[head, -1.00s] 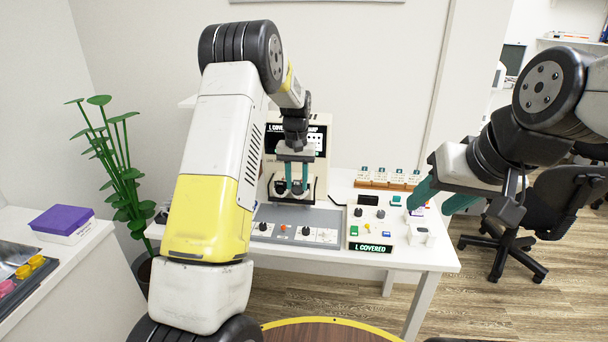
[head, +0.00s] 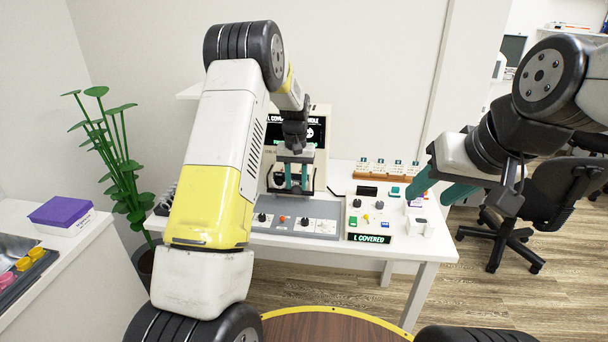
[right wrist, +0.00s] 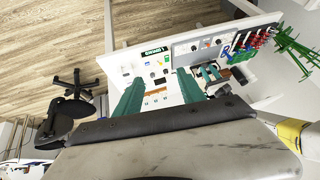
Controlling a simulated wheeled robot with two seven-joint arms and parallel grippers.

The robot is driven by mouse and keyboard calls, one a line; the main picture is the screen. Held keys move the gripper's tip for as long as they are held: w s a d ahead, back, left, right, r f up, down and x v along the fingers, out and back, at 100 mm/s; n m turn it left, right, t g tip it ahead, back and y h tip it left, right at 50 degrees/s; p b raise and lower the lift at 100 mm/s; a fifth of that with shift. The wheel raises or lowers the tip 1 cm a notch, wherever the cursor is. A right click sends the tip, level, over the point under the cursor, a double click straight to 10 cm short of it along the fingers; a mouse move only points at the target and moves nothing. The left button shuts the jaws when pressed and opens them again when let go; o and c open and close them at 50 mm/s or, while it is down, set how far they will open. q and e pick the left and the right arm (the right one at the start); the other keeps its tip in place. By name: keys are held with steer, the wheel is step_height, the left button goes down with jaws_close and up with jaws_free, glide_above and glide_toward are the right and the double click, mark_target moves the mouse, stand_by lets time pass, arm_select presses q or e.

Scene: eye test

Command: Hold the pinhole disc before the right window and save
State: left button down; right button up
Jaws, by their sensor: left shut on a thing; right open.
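The white viewer (head: 320,160) stands at the back of the table. Its dark screen (head: 316,131) shows lettering starting "L COV" and ending "HOLE", partly hidden by my left arm. My left gripper (head: 296,188) is at the viewer's front, its teal fingers pointing down before the windows. It is shut on the pinhole disc, which is too small and covered to make out. The white control box (head: 352,222) stands to the right, its lit sign (head: 370,239) reading "L COVERED". My right gripper (head: 427,198) is open and empty above the table's right end; its fingers also show in the right wrist view (right wrist: 158,82).
A grey panel with knobs (head: 296,221) lies before the viewer. A wooden rack of cards (head: 388,174) stands behind the control box. A small white device (head: 421,227) is near the table's right edge. A plant (head: 122,180) and purple-lidded box (head: 62,211) are at left, an office chair (head: 560,200) at right.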

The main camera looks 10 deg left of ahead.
steer(key=shift+c, duration=0.5)
jaws_close()
stand_by(1.4)
